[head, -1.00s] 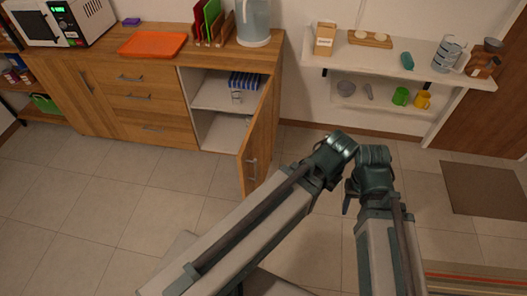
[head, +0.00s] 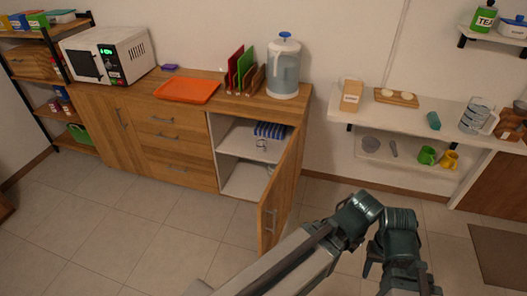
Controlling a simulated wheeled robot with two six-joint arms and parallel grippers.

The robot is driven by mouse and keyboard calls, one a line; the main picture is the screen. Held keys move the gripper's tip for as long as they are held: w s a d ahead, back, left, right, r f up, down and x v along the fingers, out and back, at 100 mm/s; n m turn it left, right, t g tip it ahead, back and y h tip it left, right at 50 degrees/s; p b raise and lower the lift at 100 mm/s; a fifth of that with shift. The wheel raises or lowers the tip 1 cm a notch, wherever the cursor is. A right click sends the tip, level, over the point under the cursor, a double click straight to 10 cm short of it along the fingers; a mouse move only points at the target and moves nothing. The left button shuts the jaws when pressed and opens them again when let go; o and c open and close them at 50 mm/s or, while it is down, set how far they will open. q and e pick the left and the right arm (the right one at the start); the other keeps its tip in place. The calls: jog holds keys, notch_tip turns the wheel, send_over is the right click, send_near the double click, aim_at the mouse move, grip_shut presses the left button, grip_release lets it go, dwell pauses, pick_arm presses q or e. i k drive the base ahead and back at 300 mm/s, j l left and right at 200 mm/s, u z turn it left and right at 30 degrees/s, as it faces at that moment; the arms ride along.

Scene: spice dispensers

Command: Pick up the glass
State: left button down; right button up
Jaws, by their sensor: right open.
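A small clear vessel (head: 262,146), which looks like a glass, stands on the upper shelf inside the open wooden cabinet (head: 240,180), in front of a blue-and-white striped thing. It is too small to make out in detail. My right gripper (head: 398,245) is at the lower right, in front of the wall and floor, well away from the cabinet and holding nothing that I can see. It is open, though its fingertips are hard to make out. My left gripper is not in view.
The cabinet door (head: 282,190) stands open into the room, between the shelf opening and my right arm. A pitcher (head: 284,72), orange tray (head: 187,90) and microwave (head: 107,57) stand on top. A wall shelf (head: 420,112) is at the right. The floor before the cabinet is clear.

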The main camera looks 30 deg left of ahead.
aim_at(261, 140)
jog(key=i+j+z, duration=0.3)
jog(key=j, duration=1.6)
jog(key=k+j+z, duration=0.1)
jog(key=j+z, duration=0.2)
jog(key=j, duration=1.55)
